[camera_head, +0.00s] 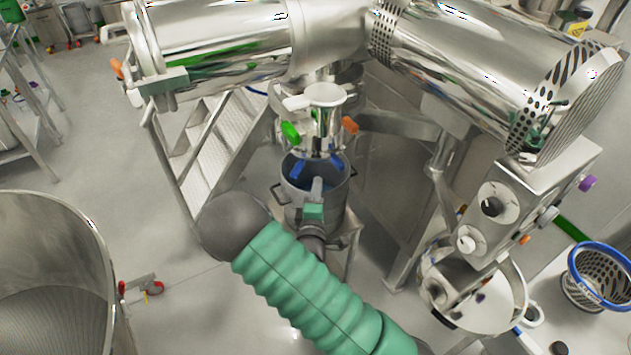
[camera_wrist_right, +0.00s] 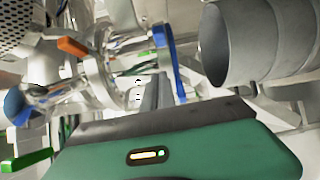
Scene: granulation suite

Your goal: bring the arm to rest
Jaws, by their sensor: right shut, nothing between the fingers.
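My right arm comes in from the bottom right of the head view, in a green ribbed sleeve with a dark rounded joint. My right gripper (camera_head: 317,181) shows its grey fingers shut and empty. In the head view it overlaps the steel pot (camera_head: 295,205) under the machine's outlet; I cannot tell the gap between them. In the right wrist view the shut fingers (camera_wrist_right: 156,88) rise beyond the green gripper body. My left gripper is not in view.
The outlet valve (camera_head: 325,98) has a green handle (camera_head: 290,131) and an orange handle (camera_head: 350,125). A control box (camera_head: 505,205) and a blue-rimmed sieve (camera_head: 600,278) are at the right. A large steel drum (camera_head: 100,260) is at the lower left. Steps (camera_head: 215,135) stand behind.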

